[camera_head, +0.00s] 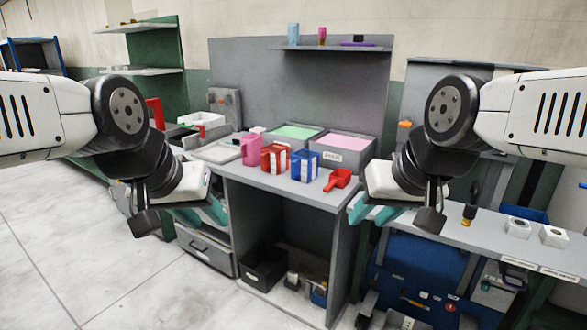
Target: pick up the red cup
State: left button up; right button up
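A red cup-like container with a white label (274,158) stands upright on the grey workbench (262,180), between a pink jug (250,148) and a blue container with a white label (305,165). A small red scoop (338,180) lies to the right, near the bench's front edge. My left gripper (206,214) has teal fingers spread apart and empty, in front of and left of the bench. My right gripper (371,213) also has its teal fingers apart and empty, right of the scoop. Neither gripper touches the red container.
Grey bins with green (296,132) and pink (343,142) contents stand behind the containers. A shelf (335,48) above holds small items. A lower side table (480,236) at right holds small white blocks. A blue case (415,270) sits below it. The floor at left is clear.

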aim_at(274, 157)
jog(key=i+j, duration=0.3)
jog(key=i, duration=0.2)
jog(key=i+j, duration=0.25)
jog(key=i, duration=0.25)
jog(key=i+j, duration=0.3)
jog(key=i, duration=0.15)
jog(key=i+j, duration=0.3)
jog(key=i, duration=0.2)
